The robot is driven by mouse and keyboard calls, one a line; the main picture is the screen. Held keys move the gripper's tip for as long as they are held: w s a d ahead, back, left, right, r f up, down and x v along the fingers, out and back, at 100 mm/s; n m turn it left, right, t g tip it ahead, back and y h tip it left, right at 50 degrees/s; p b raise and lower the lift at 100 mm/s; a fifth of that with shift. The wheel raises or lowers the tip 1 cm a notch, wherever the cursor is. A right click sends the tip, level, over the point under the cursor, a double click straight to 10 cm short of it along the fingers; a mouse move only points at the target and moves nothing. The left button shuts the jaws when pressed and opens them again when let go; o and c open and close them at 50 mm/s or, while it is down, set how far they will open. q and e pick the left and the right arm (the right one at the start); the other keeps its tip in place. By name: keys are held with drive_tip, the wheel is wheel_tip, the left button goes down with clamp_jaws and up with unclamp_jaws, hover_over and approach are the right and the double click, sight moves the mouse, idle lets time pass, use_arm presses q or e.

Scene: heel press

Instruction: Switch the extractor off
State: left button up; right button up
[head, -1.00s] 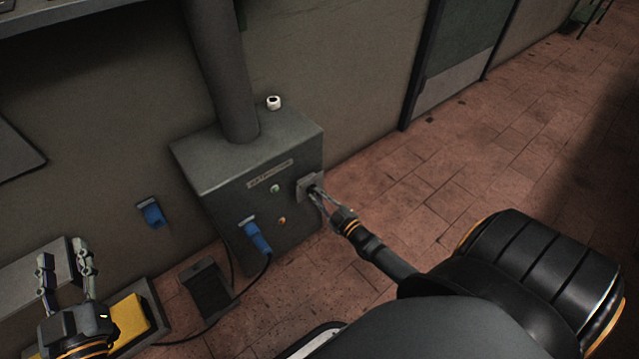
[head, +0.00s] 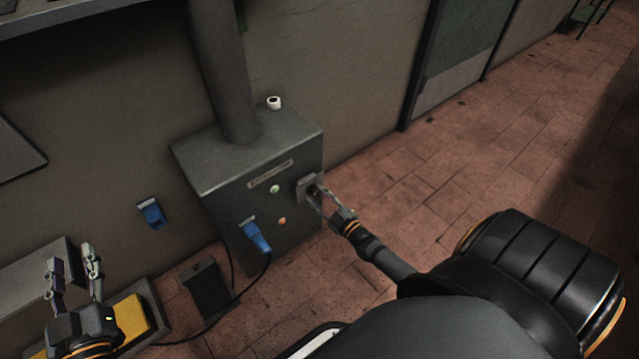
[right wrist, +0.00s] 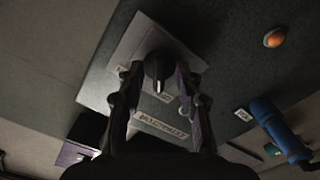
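The extractor (head: 228,210) is a grey-green box against the wall, with a thick duct rising from its top. Its front carries a label, a green button (head: 275,188), an orange button (head: 282,221) and a grey switch plate. On the plate (right wrist: 147,40) sits a black rotary knob (right wrist: 157,70) with a pale pointer mark. My right gripper (head: 317,193) is at the plate, its fingers on either side of the knob in the right wrist view (right wrist: 157,92). Gaps show beside the knob; contact is unclear. My left gripper (head: 72,268) is open and empty at lower left.
A blue plug (head: 256,238) with a dark cable sits in the box front. A blue wall socket (head: 152,213) is to its left. A pedal-like dark block (head: 206,290) lies on the floor. A yellow block (head: 131,316) is beside my left gripper. The floor to the right is clear.

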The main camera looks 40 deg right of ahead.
drive_tip(key=s, duration=1.2)
drive_tip(key=shift+d, duration=0.45)
